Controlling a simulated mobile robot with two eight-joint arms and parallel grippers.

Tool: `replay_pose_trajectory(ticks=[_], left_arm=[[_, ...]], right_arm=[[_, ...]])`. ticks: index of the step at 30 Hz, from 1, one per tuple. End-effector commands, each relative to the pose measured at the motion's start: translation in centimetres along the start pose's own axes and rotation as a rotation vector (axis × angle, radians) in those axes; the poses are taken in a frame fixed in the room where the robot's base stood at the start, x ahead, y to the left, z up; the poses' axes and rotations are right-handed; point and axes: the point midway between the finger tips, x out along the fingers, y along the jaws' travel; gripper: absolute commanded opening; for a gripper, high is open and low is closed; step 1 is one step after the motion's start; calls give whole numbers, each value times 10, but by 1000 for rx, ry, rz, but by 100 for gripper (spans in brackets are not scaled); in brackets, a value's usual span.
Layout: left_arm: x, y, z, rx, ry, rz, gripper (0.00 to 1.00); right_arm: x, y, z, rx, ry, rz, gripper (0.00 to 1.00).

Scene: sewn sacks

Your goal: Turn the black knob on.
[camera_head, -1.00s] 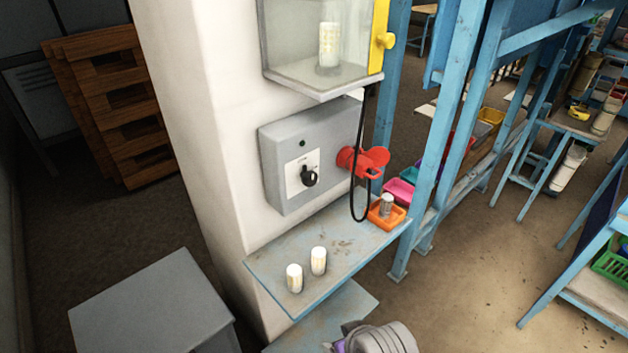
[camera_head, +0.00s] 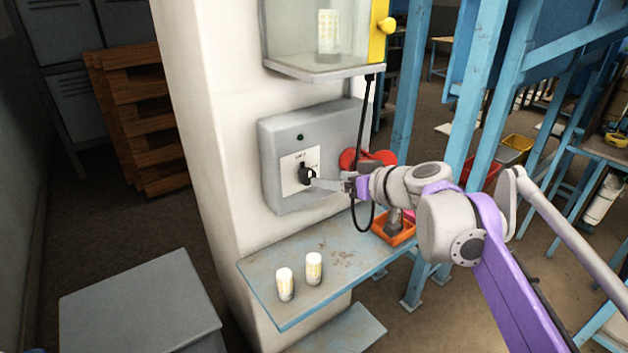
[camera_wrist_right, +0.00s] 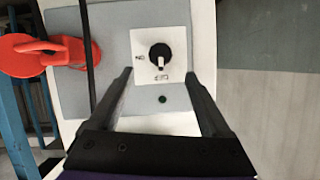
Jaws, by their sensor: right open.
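The black knob (camera_head: 307,174) sits on a white label plate on the front of a grey box (camera_head: 278,165) fixed to the pillar. In the right wrist view, the knob (camera_wrist_right: 160,55) has a white pointer toward the upside-down "OFF" mark; "ON" is at the plate's left. My right gripper (camera_head: 322,184) is right in front of the knob in the head view. In the right wrist view, the gripper (camera_wrist_right: 160,74) is open and empty, its fingertips on either side of the knob's line. I cannot tell whether they touch the plate. My left gripper is not in view.
A red handle (camera_head: 374,158) and a hanging black cable (camera_head: 360,218) are close to my right gripper. Below, a blue shelf (camera_head: 330,262) holds two pale cylinders (camera_head: 299,276) and an orange tray (camera_head: 393,236). A clear-fronted cabinet (camera_head: 290,35) is above.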

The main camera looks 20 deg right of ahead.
Motion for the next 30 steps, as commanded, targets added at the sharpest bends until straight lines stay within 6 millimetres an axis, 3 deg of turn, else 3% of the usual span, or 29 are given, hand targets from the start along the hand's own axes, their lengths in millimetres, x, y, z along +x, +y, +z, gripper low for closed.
replay_pose_trajectory(ticks=[6, 12, 25, 26, 30], left_arm=[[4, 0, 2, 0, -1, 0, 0], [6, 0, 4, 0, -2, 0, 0], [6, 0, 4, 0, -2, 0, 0], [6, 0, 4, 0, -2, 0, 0], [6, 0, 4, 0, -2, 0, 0]], right_arm=[[45, -1, 1, -1, -2, -4, 82], [74, -1, 1, 0, -2, -2, 82], [85, -1, 1, 1, -2, -1, 82], [85, -1, 1, 1, -2, -1, 80], [85, -1, 1, 1, -2, -1, 55]])
